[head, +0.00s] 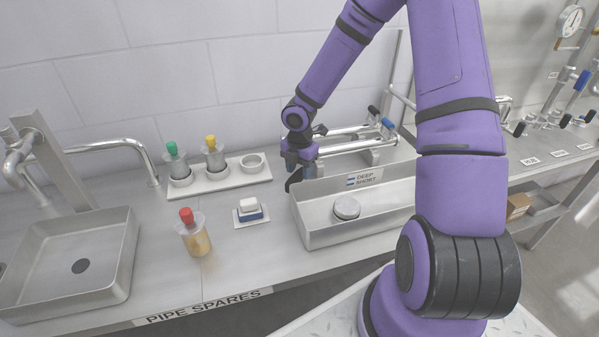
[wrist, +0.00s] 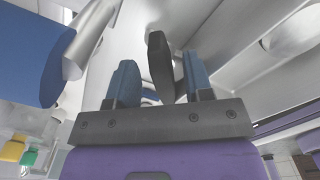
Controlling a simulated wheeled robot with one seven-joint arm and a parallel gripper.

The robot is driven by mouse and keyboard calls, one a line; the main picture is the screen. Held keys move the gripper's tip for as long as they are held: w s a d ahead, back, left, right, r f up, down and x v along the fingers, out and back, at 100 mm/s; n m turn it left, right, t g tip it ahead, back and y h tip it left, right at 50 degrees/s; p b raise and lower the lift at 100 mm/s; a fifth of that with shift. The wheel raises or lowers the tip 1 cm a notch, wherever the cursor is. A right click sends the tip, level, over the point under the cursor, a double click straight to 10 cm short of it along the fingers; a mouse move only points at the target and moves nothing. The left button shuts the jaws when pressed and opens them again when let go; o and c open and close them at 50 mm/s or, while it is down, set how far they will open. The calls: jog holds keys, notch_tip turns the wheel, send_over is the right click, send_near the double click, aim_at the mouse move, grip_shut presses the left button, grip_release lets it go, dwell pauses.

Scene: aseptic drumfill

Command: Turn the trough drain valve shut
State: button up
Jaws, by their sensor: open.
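The long metal trough (head: 325,236) stands right of centre on the bench, with a round silver disc (head: 346,208) inside. A dark paddle-shaped handle (head: 293,181), which looks like the drain valve's lever, shows at the trough's far left corner. My gripper (head: 300,170) is right at that corner, above and beside the handle. In the wrist view the black handle (wrist: 160,58) stands between the two blue fingertips of my gripper (wrist: 161,80), nearer the right one. The fingers are apart. I cannot tell whether the right finger touches the handle. The valve body is hidden.
Metal pipes (head: 345,148) with black and blue ends lie behind the trough. A blue-and-white block (head: 250,210) and a red-capped bottle (head: 194,236) stand to the left. A large blue part (wrist: 38,52) is close by.

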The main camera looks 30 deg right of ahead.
jog(key=shift+f, duration=0.65)
grip_shut()
jog(key=shift+m, duration=0.4)
jog(key=m, duration=0.2)
jog(key=shift+s+m, duration=0.5)
jog(key=shift+m, duration=0.95)
jog(key=shift+s+m, duration=0.2)
jog(key=shift+m, duration=0.95)
grip_release()
